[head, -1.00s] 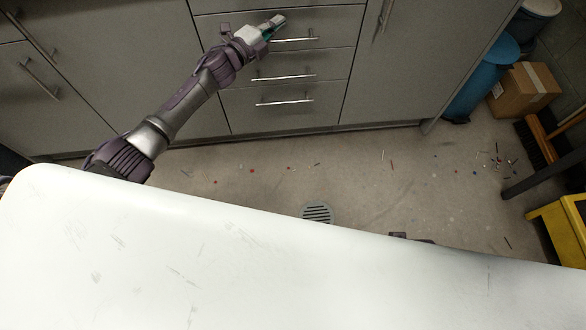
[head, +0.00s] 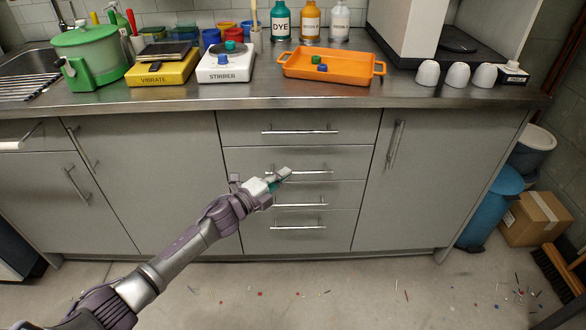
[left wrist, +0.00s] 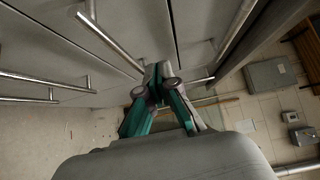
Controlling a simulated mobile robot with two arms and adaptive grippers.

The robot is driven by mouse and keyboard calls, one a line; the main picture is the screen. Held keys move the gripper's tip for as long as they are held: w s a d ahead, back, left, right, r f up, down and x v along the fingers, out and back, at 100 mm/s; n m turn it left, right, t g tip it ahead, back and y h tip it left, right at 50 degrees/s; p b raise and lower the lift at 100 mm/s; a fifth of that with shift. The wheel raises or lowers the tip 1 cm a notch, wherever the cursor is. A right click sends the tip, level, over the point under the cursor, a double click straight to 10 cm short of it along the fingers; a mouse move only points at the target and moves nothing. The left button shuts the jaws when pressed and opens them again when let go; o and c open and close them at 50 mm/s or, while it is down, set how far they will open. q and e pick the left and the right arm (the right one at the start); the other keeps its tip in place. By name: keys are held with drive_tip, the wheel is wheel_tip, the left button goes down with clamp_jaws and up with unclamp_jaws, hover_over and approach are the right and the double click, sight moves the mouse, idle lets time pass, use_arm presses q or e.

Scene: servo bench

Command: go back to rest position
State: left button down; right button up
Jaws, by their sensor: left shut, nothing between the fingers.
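My left gripper (head: 284,176) is in front of the drawer stack, close to the handle of the second drawer (head: 300,172). It is shut and empty. In the left wrist view the two fingertips (left wrist: 158,72) meet, with drawer handles beyond them. I cannot tell whether the gripper touches a handle. All the drawers look closed. My right gripper is not in view.
On the counter (head: 400,98) stand a green pot (head: 95,55), a yellow vibrate unit (head: 165,72), a white stirrer (head: 225,66), an orange tray (head: 330,68) with two small blocks, and white cups (head: 458,76). A cardboard box (head: 535,218) and blue bin (head: 490,205) stand right. Small litter lies on the floor.

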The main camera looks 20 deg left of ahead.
use_arm(q)
drive_tip(key=s+a+f+n+g+y, duration=0.2)
drive_tip(key=s+f+n+g+y, duration=0.75)
drive_tip(key=s+f+n, duration=1.5)
drive_tip(key=s+f+m+g+p, duration=0.1)
drive_tip(key=s+f+p, duration=0.2)
drive_tip(key=s, duration=0.8)
drive_tip(key=s+f+m+g+h+p, duration=0.1)
drive_tip(key=s+f+g+p, duration=0.1)
drive_tip(key=s+p, duration=0.6)
drive_tip(key=s+f+m+g+p, duration=0.1)
drive_tip(key=s+f+p, duration=0.3)
drive_tip(key=s, duration=1.2)
drive_tip(key=shift+a+f+g+p, duration=0.15)
drive_tip(key=shift+f+g+p, duration=0.15)
drive_tip(key=shift+g+p, duration=0.55)
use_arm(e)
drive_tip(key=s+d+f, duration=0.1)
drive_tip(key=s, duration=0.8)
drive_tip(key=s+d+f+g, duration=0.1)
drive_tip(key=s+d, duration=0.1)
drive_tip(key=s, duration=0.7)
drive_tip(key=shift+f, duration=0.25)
use_arm(q)
drive_tip(key=shift+m, duration=0.25)
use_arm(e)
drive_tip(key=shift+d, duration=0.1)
